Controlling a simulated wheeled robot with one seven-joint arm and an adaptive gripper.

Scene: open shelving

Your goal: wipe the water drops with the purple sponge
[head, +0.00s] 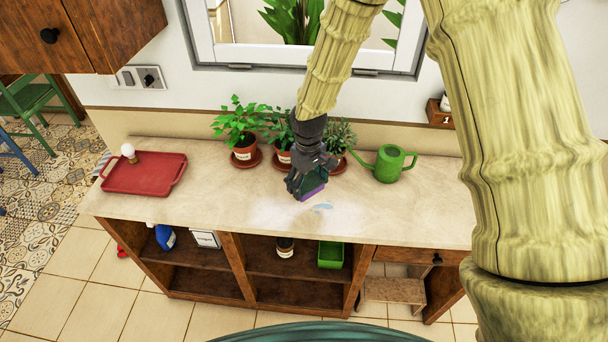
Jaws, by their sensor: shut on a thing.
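My gripper (303,188) is over the middle of the light countertop (240,200), shut on the purple sponge (313,192). Only the lower edge of the sponge shows below the dark fingers; the rest is hidden. I cannot tell whether the sponge touches the counter. The water drops (322,207) show as a small pale-blue patch on the counter, just right of and in front of the sponge.
Potted plants (243,150) stand along the back of the counter, close behind my gripper. A green watering can (388,164) stands to the right, and a red tray (144,173) lies at the left. The counter between tray and gripper is clear. Open shelves (284,270) are below.

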